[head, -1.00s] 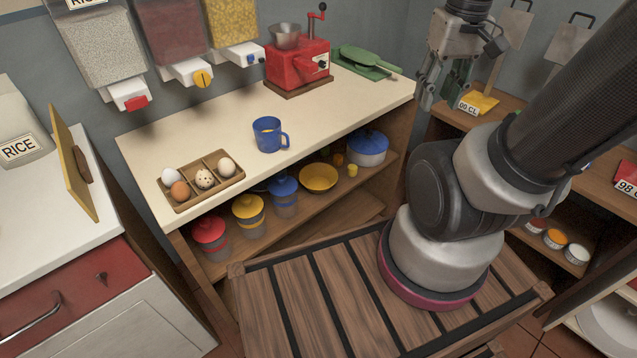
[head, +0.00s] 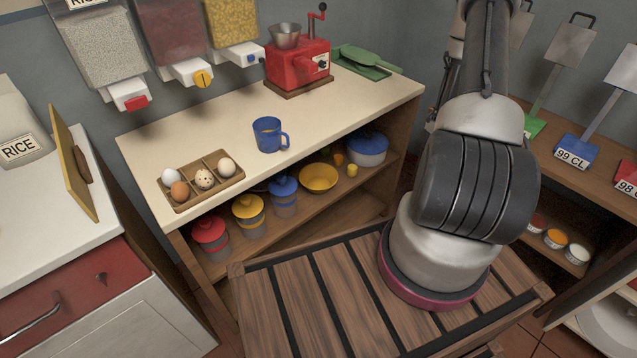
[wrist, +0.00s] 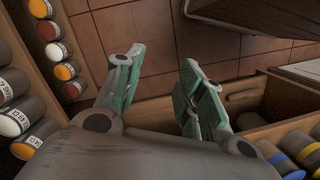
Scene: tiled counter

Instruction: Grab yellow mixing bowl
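The yellow mixing bowl (head: 319,178) sits upright on the lower shelf of the wooden counter in the head view, right of the blue-lidded canister (head: 284,190). I cannot make it out in the wrist view. My gripper (wrist: 163,66) shows in the wrist view with its two green-padded fingers apart and nothing between them. In the head view my gripper is mostly hidden behind my own arm, right of the counter and apart from the bowl.
A blue-and-white pot (head: 368,150) and a small yellow cup (head: 352,170) stand right of the bowl. Yellow-lidded (head: 249,212) and red-lidded (head: 210,235) canisters stand left. The countertop (head: 215,135) overhangs the shelf and holds a blue mug (head: 268,135) and eggs in a tray (head: 212,191).

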